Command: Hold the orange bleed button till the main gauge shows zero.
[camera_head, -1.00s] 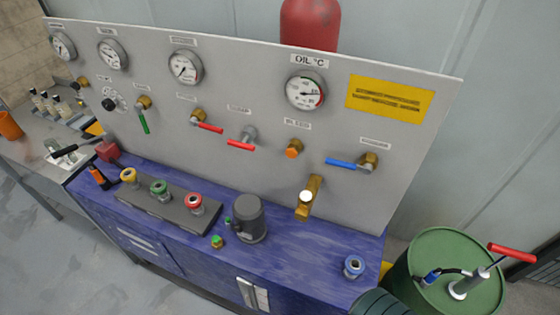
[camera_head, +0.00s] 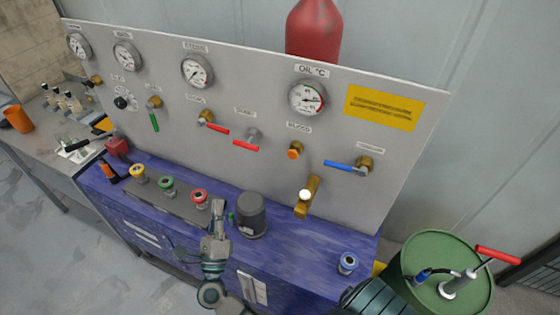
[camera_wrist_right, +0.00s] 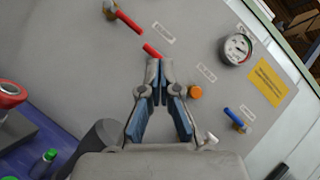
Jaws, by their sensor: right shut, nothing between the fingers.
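My right gripper (camera_head: 218,208) is shut and empty, in front of the panel over the blue bench, left of and below the button in the head view. Its fingertips (camera_wrist_right: 160,66) meet in the wrist view. Round gauges (camera_head: 127,56) and (camera_head: 197,71) line the panel top; their labels are too small to tell which is the main one. My left gripper is not in view.
Red-handled valves (camera_head: 218,129) and a blue-handled valve (camera_head: 340,164) flank the button. A brass spout (camera_head: 308,198) stands out below it. A dark grey cylinder (camera_head: 251,215) and coloured couplings stand on the bench (camera_head: 300,249). A green drum (camera_head: 425,262) is at right.

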